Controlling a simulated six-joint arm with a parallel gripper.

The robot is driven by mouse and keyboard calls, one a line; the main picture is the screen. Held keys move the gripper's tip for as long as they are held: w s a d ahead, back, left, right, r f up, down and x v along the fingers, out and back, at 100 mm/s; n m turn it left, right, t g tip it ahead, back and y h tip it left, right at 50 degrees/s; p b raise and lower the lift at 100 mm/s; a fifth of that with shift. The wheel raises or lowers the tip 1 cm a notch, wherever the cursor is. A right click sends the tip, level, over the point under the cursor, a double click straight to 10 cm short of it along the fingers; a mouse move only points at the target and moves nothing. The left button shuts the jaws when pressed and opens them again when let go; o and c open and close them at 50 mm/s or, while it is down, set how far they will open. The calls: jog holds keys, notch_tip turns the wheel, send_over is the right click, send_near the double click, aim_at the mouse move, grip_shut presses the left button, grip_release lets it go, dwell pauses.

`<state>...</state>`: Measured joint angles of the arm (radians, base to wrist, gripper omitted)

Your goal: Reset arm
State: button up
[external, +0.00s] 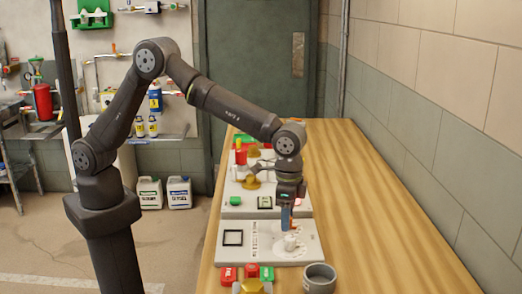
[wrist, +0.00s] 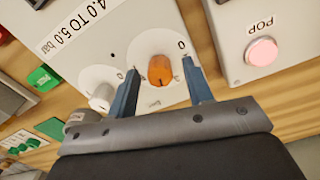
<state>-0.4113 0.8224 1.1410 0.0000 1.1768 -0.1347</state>
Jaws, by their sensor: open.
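My gripper (wrist: 162,67) is open, with its two blue fingers on either side of an orange knob (wrist: 160,71) in the wrist view. I cannot tell whether they touch it. The knob sits on a white dial on a light panel labelled "4.0 TO 5.0 bar" (wrist: 75,24). A white knob (wrist: 102,97) on a second dial is left of the fingers. In the external view my arm reaches over the bench and my gripper (external: 287,222) points down over the near grey panel (external: 265,250), close to a white knob (external: 291,241).
A box with a pink button (wrist: 261,51) marked "POP" is close to the right finger. A grey cup (external: 319,278) and red and green blocks (external: 250,271) stand at the bench's near end. Another panel with colored fittings (external: 240,207) lies behind. The bench's right side (external: 365,200) is clear.

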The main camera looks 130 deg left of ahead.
jog(key=m, duration=1)
jog(key=shift+m, duration=0.3)
jog(key=shift+r, duration=1.45)
jog(key=shift+o, duration=1.4)
jog(key=shift+r, duration=0.1)
jog(key=o, duration=0.9)
jog(key=shift+m+t, duration=0.6)
jog(key=shift+m, duration=0.1)
jog(key=r, duration=0.2)
jog(key=d+r, duration=0.1)
jog(key=r, duration=0.1)
jog(key=d+r, duration=0.1)
jog(key=shift+d+r, duration=0.1)
jog(key=shift+r, duration=0.3)
jog(key=s+d+r+m+t+y, duration=0.1)
jog(key=s+d+r+m+t, duration=0.15)
jog(key=r, duration=0.45)
jog(key=s+d+r+m+t, duration=0.1)
jog(key=d+r, duration=0.3)
jog(key=r, duration=0.3)
jog(key=x, duration=1)
